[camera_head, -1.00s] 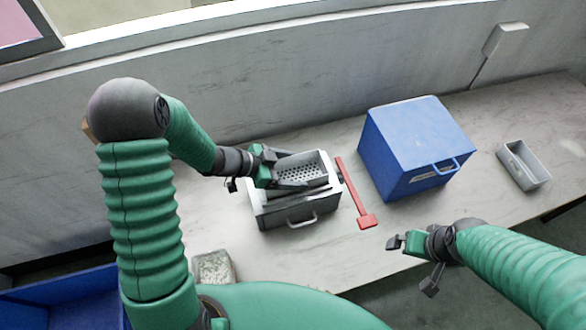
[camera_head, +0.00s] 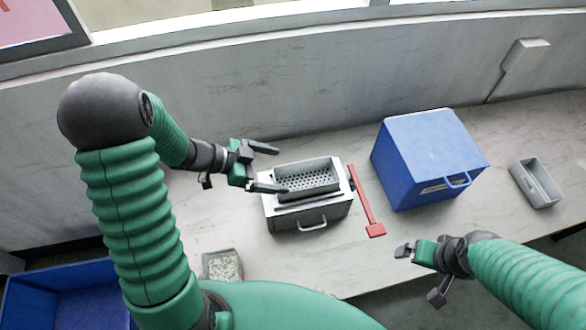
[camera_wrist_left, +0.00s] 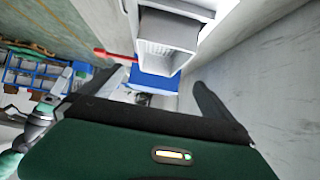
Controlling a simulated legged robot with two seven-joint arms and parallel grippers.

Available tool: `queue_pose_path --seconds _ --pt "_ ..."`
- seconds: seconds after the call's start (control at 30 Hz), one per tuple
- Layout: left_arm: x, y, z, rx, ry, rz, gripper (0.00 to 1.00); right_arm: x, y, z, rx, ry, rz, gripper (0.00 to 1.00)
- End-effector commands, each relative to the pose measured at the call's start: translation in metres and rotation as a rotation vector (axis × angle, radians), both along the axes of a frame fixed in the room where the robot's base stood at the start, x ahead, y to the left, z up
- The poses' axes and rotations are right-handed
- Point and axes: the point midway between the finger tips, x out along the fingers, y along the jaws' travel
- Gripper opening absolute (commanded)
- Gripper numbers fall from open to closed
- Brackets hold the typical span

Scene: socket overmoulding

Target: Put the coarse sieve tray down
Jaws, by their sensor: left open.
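The coarse sieve tray (camera_head: 304,178), a grey box with a perforated bottom, sits in the top of a grey-white housing (camera_head: 282,219) with a front handle and a dark slot. In the left wrist view the tray (camera_wrist_left: 166,46) shows beyond the fingers. My left gripper (camera_head: 270,168) is open and empty just left of the tray, its two fingers spread wide; its fingers also show apart in the left wrist view (camera_wrist_left: 150,95). My right gripper (camera_head: 403,251) hangs near the table's front edge, away from the tray; its jaw gap is too small to make out.
A red lever (camera_head: 366,203) lies just right of the housing. A blue box with a handle (camera_head: 425,150) stands further right, and a small grey bin (camera_head: 537,184) at the far right. A container of grey granules (camera_head: 222,266) is at the front left. A blue crate (camera_head: 65,297) is lower left.

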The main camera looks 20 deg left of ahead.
Motion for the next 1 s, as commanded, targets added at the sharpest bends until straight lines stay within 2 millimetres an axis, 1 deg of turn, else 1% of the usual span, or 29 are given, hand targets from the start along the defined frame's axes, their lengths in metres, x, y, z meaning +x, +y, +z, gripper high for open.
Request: queue_pose_path --seconds 0.03,0.1,0.17,0.27,0.3,0.37,0.4,0.47,0.5,0.57,0.63,0.67,0.7,0.73,0.8,0.83,0.9,1.0 --pt "-0.002 0.005 0.005 0.001 -0.001 0.002 1.0 0.0 0.0 0.002 0.0 0.0 0.0 1.0" --pt "-0.005 0.009 0.008 0.002 -0.001 0.002 1.0 0.0 0.0 0.002 0.0 0.0 0.0 1.0" --pt "-0.001 0.011 0.009 0.016 -0.009 0.02 1.0 0.0 0.0 0.002 0.0 0.0 0.0 1.0" --pt "0.022 0.016 0.013 0.085 -0.044 0.12 1.0 0.0 0.0 0.002 0.0 0.0 0.0 1.0" --pt "0.035 0.02 0.016 0.128 -0.059 0.189 1.0 0.0 0.0 0.002 0.0 0.0 0.0 1.0" --pt "0.051 0.029 0.02 0.199 -0.069 0.31 1.0 0.0 0.0 0.002 0.0 0.0 0.0 1.0" --pt "0.057 0.035 0.023 0.244 -0.06 0.397 1.0 0.0 0.0 0.002 0.0 0.0 0.0 1.0" --pt "0.058 0.044 0.025 0.301 -0.024 0.523 1.0 0.0 0.0 0.002 0.0 0.0 0.0 1.0" --pt "0.053 0.048 0.025 0.333 0.015 0.601 1.0 0.0 0.0 0.002 0.0 0.0 0.0 1.0" --pt "0.037 0.05 0.021 0.369 0.095 0.705 1.0 0.0 0.0 0.002 0.0 0.0 0.0 1.0" --pt "0.009 0.045 0.015 0.393 0.217 0.804 1.0 0.0 0.0 0.002 0.0 0.0 0.0 1.0" --pt "-0.005 0.04 0.012 0.396 0.276 0.838 1.0 0.0 0.0 0.002 0.0 0.0 0.0 1.0" --pt "-0.024 0.031 0.008 0.397 0.354 0.873 1.0 0.0 0.0 0.002 0.0 0.0 0.0 1.0" --pt "-0.038 0.024 0.005 0.397 0.413 0.891 1.0 0.0 0.0 0.002 0.0 0.0 0.0 1.0" --pt "-0.067 0.006 0.0 0.385 0.53 0.916 1.0 0.0 0.0 0.002 0.0 0.0 0.0 1.0" --pt "-0.077 0.0 -0.002 0.38 0.572 0.921 1.0 0.0 0.0 0.002 0.0 0.0 0.0 1.0" --pt "-0.093 -0.012 -0.003 0.368 0.641 0.925 1.0 0.0 0.0 0.002 0.0 0.0 0.0 1.0" --pt "-0.103 -0.019 -0.004 0.36 0.681 0.927 1.0 0.0 0.0 0.002 0.0 0.0 0.0 1.0"
